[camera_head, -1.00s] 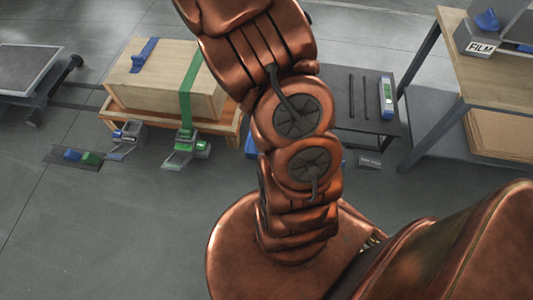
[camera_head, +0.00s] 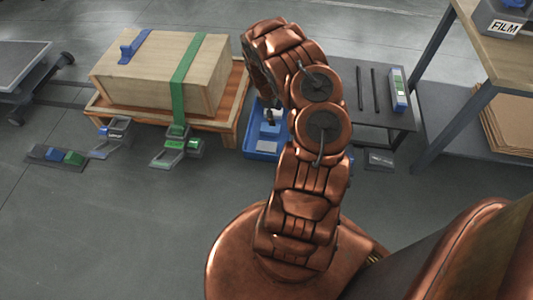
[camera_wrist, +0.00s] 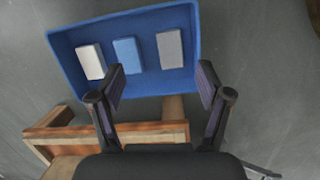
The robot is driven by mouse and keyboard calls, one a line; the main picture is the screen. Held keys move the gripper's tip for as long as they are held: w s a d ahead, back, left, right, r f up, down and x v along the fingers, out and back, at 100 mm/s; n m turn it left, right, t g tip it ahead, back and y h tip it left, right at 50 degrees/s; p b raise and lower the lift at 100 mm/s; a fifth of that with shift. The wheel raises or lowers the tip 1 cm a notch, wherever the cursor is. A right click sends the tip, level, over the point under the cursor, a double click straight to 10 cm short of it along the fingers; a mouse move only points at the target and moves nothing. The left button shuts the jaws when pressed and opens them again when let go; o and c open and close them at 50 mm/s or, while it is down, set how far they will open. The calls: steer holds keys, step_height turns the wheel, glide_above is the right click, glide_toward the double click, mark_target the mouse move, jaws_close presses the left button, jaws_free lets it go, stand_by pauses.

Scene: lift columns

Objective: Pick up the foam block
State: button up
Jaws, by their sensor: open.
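A blue tray (camera_wrist: 66,55) in the wrist view holds three blocks in a row. They are a pale grey block (camera_wrist: 91,62) at left, a blue block (camera_wrist: 128,55) in the middle and a grey block (camera_wrist: 170,49) at right. I cannot tell for sure which is foam. My gripper (camera_wrist: 161,84) is open and empty, its fingers spread over the tray's near side, with the blue and right grey blocks beyond the gap. In the head view the blue tray (camera_head: 262,154) is partly hidden by my arm, and the blocks are not clear.
A wooden crate (camera_head: 145,75) with a green strap stands on a pallet left of the tray; the pallet's wooden end (camera_wrist: 110,133) lies close below the tray in the wrist view. A dark low table (camera_head: 365,112) stands at right. A workbench (camera_head: 490,72) is further right.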

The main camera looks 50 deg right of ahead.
steer(key=n+t+y+b, duration=0.2)
steer(key=b, duration=0.3)
glide_above(266, 146)
steer(key=f, duration=1.6)
steer(key=shift+w+a+f, duration=0.1)
steer(key=shift+a+f, duration=0.2)
step_height(266, 146, down, 2)
steer(key=shift+f+b, duration=0.2)
steer(key=shift+b, duration=0.4)
steer(key=shift+s+d+f+b, duration=0.1)
steer(key=shift+d+f+b, duration=0.1)
steer(key=shift+f+b, duration=0.95)
steer(key=shift+s+d+f+b, duration=0.15)
steer(key=shift+f+b, duration=0.6)
steer(key=shift+f, duration=0.7)
steer(key=c, duration=0.5)
